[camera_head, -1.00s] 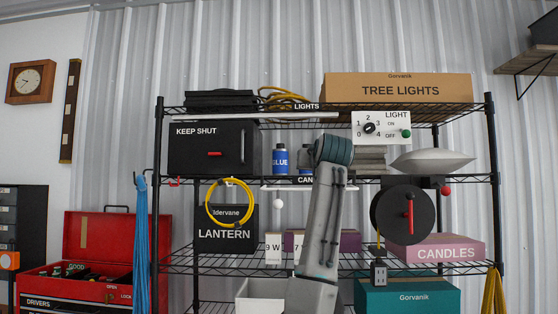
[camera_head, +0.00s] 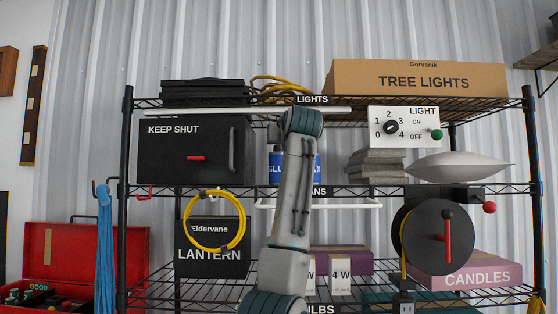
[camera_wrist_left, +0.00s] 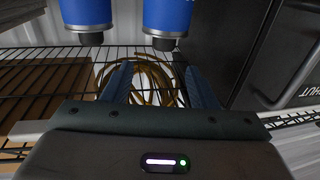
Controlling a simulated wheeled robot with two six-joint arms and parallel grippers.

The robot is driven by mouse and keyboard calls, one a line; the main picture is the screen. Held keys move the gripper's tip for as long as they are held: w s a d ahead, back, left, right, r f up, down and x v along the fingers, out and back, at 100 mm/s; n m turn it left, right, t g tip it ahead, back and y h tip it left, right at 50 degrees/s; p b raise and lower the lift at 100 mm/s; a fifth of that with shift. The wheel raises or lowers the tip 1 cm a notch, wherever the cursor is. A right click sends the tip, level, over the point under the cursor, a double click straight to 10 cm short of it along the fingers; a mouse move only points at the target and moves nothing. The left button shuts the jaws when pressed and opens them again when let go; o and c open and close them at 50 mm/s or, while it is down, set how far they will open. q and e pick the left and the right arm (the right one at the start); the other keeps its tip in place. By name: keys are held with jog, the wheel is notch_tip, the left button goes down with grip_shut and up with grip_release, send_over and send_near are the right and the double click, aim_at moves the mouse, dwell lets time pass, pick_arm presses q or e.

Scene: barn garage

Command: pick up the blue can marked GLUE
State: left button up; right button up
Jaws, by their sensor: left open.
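The blue GLUE can (camera_head: 274,172) stands on the upper-middle shelf, right of the KEEP SHUT box. My left arm hides its right part in the head view. A second blue can (camera_head: 317,168), its label ending in AX, shows just right of the arm. The wrist view is upside down. There the GLUE can (camera_wrist_left: 166,17) is nearer the black box and the other can (camera_wrist_left: 86,14) is left of it, both cut off at the top. My left gripper (camera_wrist_left: 158,70) is open and empty, with its fingers apart from both cans. My right gripper is not in view.
The black KEEP SHUT box (camera_head: 192,176) stands close left of the GLUE can. Grey slabs (camera_head: 377,165) are stacked to the right. The wire shelf (camera_head: 440,105) above carries a yellow cable coil (camera_head: 284,88). A white rail (camera_head: 345,206) runs along the shelf front.

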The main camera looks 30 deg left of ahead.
aim_at(279, 146)
pick_arm(q)
jog(key=p+x, duration=0.1)
jog(key=x, duration=0.1)
jog(key=p+x, duration=0.3)
jog(key=x, duration=0.1)
jog(key=shift+w+a+f+p, duration=0.15)
jog(key=shift+a+f+p, duration=0.2)
jog(key=shift+w+a+f, duration=0.15)
jog(key=shift+w+a, duration=0.1)
jog(key=shift+a, duration=0.1)
jog(key=shift+w+a+f, duration=0.15)
jog(key=shift+w+f, duration=0.05)
jog(key=shift+r, duration=0.1)
jog(key=c, duration=0.9)
jog(key=shift+s, duration=0.1)
grip_shut()
